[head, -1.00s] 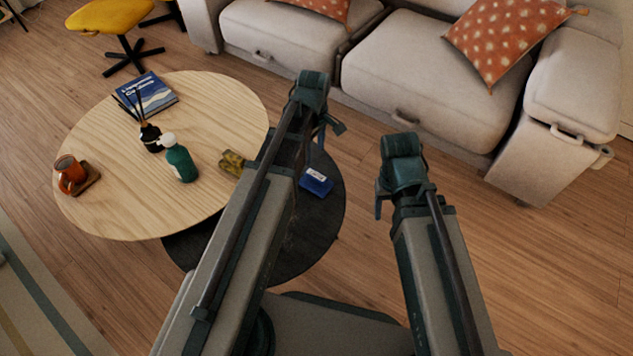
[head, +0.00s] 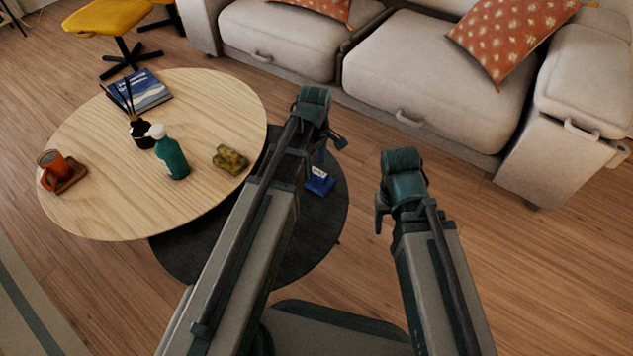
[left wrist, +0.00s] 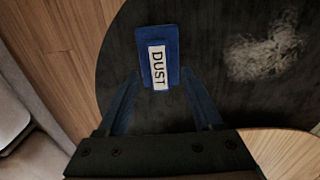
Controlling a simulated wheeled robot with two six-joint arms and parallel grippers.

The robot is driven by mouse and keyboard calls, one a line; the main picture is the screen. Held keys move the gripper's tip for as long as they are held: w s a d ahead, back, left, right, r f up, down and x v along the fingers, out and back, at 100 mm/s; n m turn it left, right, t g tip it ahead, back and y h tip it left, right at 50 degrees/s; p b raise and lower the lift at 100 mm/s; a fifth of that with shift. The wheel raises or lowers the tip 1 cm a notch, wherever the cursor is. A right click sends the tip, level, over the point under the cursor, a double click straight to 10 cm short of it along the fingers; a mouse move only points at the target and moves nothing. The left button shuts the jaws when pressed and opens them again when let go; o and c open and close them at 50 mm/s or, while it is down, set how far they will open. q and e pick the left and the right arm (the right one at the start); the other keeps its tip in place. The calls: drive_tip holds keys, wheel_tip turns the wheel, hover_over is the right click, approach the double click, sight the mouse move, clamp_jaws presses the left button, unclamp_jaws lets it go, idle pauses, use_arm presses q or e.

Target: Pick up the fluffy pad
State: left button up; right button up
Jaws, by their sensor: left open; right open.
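The pad (head: 319,182) is a small blue block with a white label; it lies on the low black round table (head: 310,235). In the left wrist view the pad (left wrist: 172,42) shows its label "DUST"; any fluffy side is hidden. My left gripper (left wrist: 163,97) is open and empty, its two fingers spread on either side of the pad's near end in that view, seemingly above it. In the head view my left gripper (head: 322,140) hangs just above the pad and partly covers it. My right gripper (head: 396,195) is open and empty over the floor.
A grey dusty patch (left wrist: 264,52) lies on the black table beside the pad. The higher wooden table (head: 100,200) overlaps it, carrying a green bottle (head: 172,158), a yellowish sponge-like block (head: 230,159), an orange mug (head: 52,172) and a book (head: 140,90). A sofa (head: 430,90) stands behind.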

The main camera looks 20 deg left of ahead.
sight(316, 171)
use_arm(q)
wheel_tip(316, 171, down, 4)
drive_tip(key=b, duration=0.3)
drive_tip(key=shift+d+f, duration=0.1)
drive_tip(key=shift+f, duration=0.05)
clamp_jaws()
